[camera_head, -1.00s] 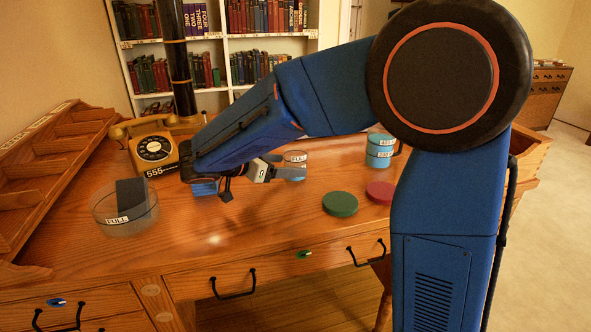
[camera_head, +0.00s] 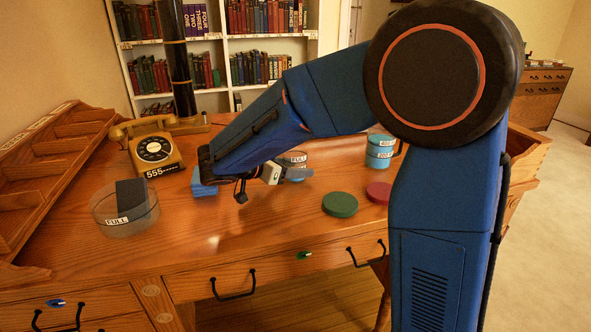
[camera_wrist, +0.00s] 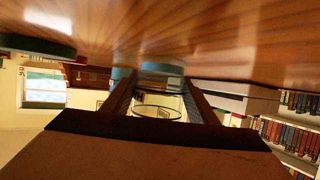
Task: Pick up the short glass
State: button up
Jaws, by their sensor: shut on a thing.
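The short glass (camera_head: 293,158) is a clear cup with a FULL label, standing at the middle back of the desk. My gripper (camera_head: 294,172) reaches it from the left, with one finger across its lower front. In the wrist view, which shows the desk at the top, the glass (camera_wrist: 158,106) sits between the two fingers of my gripper (camera_wrist: 160,90). The fingers are shut on its sides. Part of the glass is hidden behind the near finger in the head view. I cannot tell whether its base is clear of the desk.
A wide clear bowl (camera_head: 142,219) with a dark block stands at left. A yellow telephone (camera_head: 157,150) and blue block (camera_head: 203,188) are left of the glass. Green (camera_head: 340,204) and red (camera_head: 379,192) discs lie right, before a blue-banded container (camera_head: 380,152). The front middle is clear.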

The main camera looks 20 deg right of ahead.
notch_tip(320, 180, up, 10)
dwell(0.6)
jog(key=shift+d, duration=0.1)
